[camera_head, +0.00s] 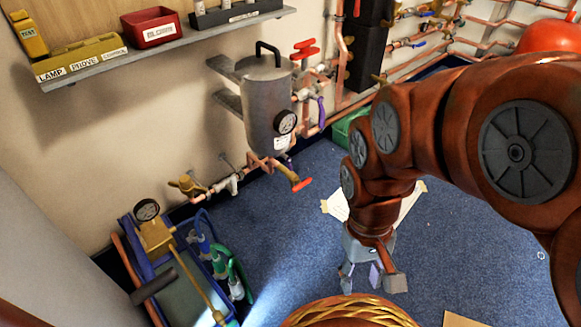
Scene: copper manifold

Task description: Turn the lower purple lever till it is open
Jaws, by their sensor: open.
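A purple lever (320,108) hangs at a slant on the copper pipework just right of the grey tank (265,103). A small dark purplish patch shows below the tank's label; it is too small to tell whether it is a second purple lever. My gripper (370,283) points down over the blue floor, right of and below the tank, apart from the levers. It is open. A purplish patch shows between its fingers, and I cannot tell what it is.
A pressure gauge (285,121) is on the tank. Blue carpet (275,225) lies clear between.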

